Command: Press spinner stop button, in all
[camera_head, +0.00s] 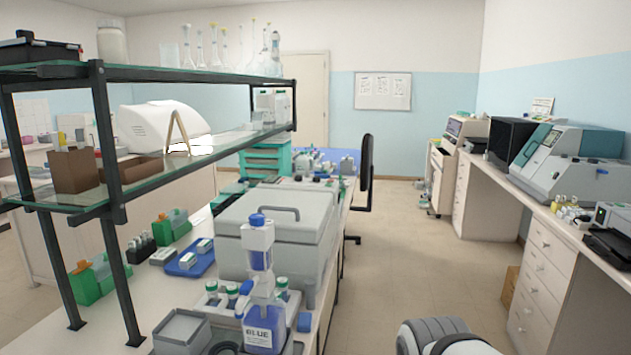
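I cannot pick out a stop button in this view. A large light grey box with a handle on its lid (290,240) stands on the near bench; I cannot tell whether it is the spinner. A small grey square device (182,330) sits at the bench's near end, cut by the bottom edge, and no button can be made out on it. My gripper is not in view. A grey and white rounded part at the bottom right looks like a link of my arm, away from the bench.
A bottle labelled BLUE (265,330) stands before the grey box, beside several small capped bottles (212,294). A glass shelf on black posts (110,170) overhangs the bench's left side. The aisle floor (400,230) is mostly clear. A right-hand counter (560,225) carries instruments.

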